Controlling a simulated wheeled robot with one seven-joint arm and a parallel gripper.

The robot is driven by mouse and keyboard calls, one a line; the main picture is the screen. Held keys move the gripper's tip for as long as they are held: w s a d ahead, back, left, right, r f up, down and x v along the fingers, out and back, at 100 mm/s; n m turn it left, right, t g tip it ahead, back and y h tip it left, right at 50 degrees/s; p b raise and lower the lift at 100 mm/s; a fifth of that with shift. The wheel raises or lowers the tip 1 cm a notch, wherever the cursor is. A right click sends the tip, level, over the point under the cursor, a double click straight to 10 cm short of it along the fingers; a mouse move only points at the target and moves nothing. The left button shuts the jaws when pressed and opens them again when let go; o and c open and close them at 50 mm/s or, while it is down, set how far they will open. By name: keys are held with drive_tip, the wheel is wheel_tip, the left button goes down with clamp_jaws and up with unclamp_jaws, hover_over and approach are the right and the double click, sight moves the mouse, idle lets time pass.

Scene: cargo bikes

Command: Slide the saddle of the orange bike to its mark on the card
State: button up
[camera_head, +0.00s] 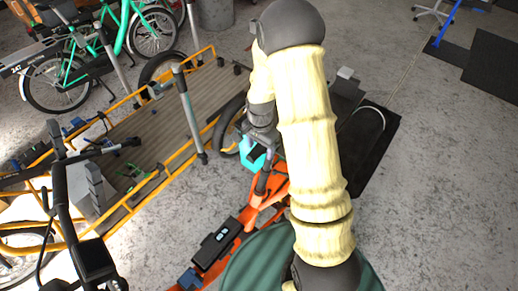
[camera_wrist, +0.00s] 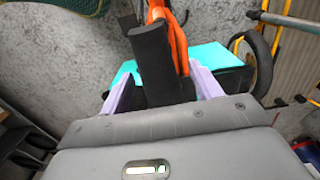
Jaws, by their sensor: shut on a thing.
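The orange bike (camera_head: 262,215) stands below my arm in the head view, and its orange frame (camera_wrist: 179,45) shows at the top of the wrist view. My gripper (camera_wrist: 160,88) is shut on a long black part that I take for the saddle (camera_wrist: 152,55), between two pale lilac fingers. In the head view my gripper (camera_head: 262,140) is partly hidden by my arm, above the black part (camera_head: 262,182). A turquoise flat piece (camera_wrist: 220,58) lies behind the fingers; it also shows in the head view (camera_head: 250,158). I cannot tell whether it is the card, and no mark is readable.
A black box with a lit readout (camera_head: 218,238) sits on the orange bike. An orange-railed cargo bed (camera_head: 150,115) is on the left, with black handlebars (camera_head: 90,230) in front. Green bikes (camera_head: 110,45) stand behind. Concrete floor (camera_head: 440,200) is open on the right.

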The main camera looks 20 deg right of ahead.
drive_tip(key=shift+w+d+r, duration=0.1)
drive_tip(key=shift+w+r, duration=0.1)
drive_tip(key=shift+r, duration=0.2)
drive_tip(key=o, duration=1.4)
wheel_tip(320, 180, up, 17)
drive_tip(key=shift+r+b, duration=0.15)
drive_tip(key=shift+b, duration=0.7)
drive_tip(key=shift+s, duration=0.15)
drive_tip(key=s+f+n+t, duration=0.1)
drive_tip(key=s+n, duration=0.2)
drive_tip(key=s, duration=0.2)
drive_tip(key=s+f+n, duration=0.1)
drive_tip(key=s+n, duration=0.3)
drive_tip(key=s, duration=0.1)
drive_tip(key=s+a+f+n+t, duration=0.1)
drive_tip(key=s+n, duration=0.2)
drive_tip(key=s, duration=0.2)
drive_tip(key=shift+n+t, duration=0.3)
drive_tip(key=shift+n, duration=0.1)
